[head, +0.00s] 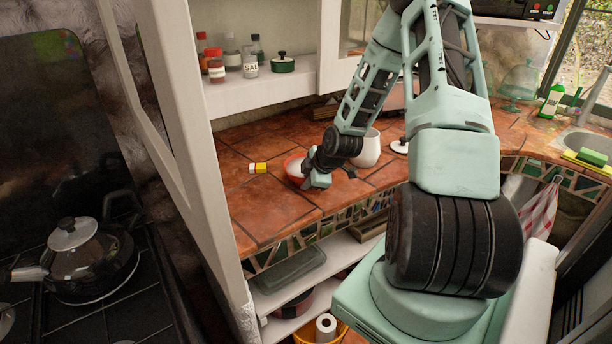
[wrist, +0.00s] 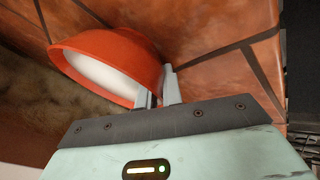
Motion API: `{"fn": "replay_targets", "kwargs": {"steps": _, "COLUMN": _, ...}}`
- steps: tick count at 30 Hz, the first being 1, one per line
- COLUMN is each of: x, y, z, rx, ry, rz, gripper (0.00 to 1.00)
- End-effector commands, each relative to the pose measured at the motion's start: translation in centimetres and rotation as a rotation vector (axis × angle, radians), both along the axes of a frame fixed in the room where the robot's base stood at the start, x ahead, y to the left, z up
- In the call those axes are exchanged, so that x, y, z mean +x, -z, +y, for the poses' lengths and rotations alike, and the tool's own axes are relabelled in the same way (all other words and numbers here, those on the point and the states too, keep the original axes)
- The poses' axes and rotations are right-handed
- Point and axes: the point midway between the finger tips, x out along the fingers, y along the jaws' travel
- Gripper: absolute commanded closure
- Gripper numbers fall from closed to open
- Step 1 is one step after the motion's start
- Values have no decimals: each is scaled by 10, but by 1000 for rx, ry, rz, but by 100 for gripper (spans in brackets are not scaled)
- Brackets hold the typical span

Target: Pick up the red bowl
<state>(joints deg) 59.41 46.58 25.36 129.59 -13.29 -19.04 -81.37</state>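The red bowl (head: 289,170), with a pale inside, is at the counter's front part in the head view, partly hidden by my gripper (head: 318,181). In the wrist view the red bowl (wrist: 105,45) fills the upper left, its opening toward the camera. My gripper (wrist: 160,90) has one finger inside the bowl and one outside, with the rim wall between them. The fingers are close together and appear shut on the wall. I cannot tell whether the bowl touches the counter.
A small yellow-labelled item (head: 258,168) lies left of the bowl on the tiled counter (head: 262,205). A white vessel (head: 368,150) stands behind my wrist at right. A shelf (head: 262,92) with jars is above.

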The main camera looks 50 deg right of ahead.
Motion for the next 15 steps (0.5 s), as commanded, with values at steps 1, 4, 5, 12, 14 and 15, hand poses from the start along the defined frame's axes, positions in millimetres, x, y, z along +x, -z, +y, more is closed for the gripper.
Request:
{"fn": "replay_targets", "kwargs": {"steps": 1, "x": -1, "y": 1, "z": 0, "rx": 3, "ry": 1, "rz": 4, "gripper": 100}}
{"fn": "replay_targets", "kwargs": {"steps": 4, "x": -1, "y": 2, "z": 0, "rx": 3, "ry": 0, "rz": 4, "gripper": 100}}
{"fn": "replay_targets", "kwargs": {"steps": 5, "x": -1, "y": 1, "z": 0, "rx": 2, "ry": 0, "rz": 3, "gripper": 100}}
{"fn": "replay_targets", "kwargs": {"steps": 12, "x": -1, "y": -1, "z": 0, "rx": 2, "ry": 0, "rz": 3, "gripper": 100}}
{"fn": "replay_targets", "kwargs": {"steps": 14, "x": -1, "y": -5, "z": 0, "rx": 0, "ry": 1, "rz": 1, "gripper": 100}}
{"fn": "replay_targets", "kwargs": {"steps": 15, "x": -1, "y": -9, "z": 0, "rx": 0, "ry": 0, "rz": 1, "gripper": 100}}
